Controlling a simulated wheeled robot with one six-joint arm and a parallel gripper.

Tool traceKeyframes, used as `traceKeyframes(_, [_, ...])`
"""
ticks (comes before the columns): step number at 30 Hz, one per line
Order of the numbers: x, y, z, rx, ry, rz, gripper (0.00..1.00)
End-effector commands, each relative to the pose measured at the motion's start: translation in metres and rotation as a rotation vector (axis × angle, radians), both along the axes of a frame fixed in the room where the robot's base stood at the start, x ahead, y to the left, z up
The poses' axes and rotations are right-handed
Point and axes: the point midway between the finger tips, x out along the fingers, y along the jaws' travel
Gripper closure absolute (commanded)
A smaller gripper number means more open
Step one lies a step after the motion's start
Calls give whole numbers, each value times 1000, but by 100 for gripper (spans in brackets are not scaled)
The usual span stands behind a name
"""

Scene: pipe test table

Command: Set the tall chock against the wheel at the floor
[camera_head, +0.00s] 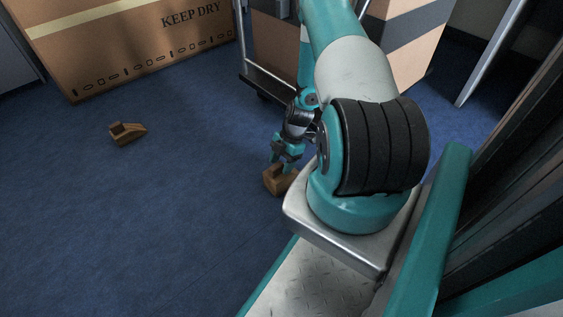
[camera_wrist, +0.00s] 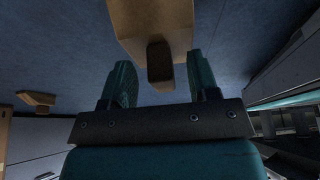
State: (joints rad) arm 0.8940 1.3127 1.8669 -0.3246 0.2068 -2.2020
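One wooden chock (camera_head: 276,182) stands on the blue floor directly under my gripper (camera_head: 284,163), partly hidden by my arm. In the wrist view this chock (camera_wrist: 150,18) has a darker raised block (camera_wrist: 160,66) between the fingers of my gripper (camera_wrist: 160,78). The fingers are open, with a gap visible on each side of the block. A second wooden chock (camera_head: 128,134) lies on the floor to the left, well apart; it also shows in the wrist view (camera_wrist: 37,100). I cannot tell surely which is taller.
The cart (camera_head: 268,82) has a thin metal upright and carries cardboard boxes. A large "KEEP DRY" carton (camera_head: 130,45) stands at the back left. The blue floor (camera_head: 130,220) at left and front is clear.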

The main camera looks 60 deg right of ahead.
Motion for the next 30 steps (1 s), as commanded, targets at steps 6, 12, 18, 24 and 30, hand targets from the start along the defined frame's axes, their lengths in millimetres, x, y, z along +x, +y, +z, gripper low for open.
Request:
traceKeyframes(6, [0, 0, 8, -1, 0, 0, 45])
traceKeyframes(12, [0, -1, 48, -2, -1, -1, 45])
traceKeyframes(18, [0, -1, 102, -1, -1, 0, 45])
traceKeyframes(24, [0, 0, 152, -1, -1, 0, 45])
traceKeyframes(30, [0, 0, 187, -1, -1, 1, 45])
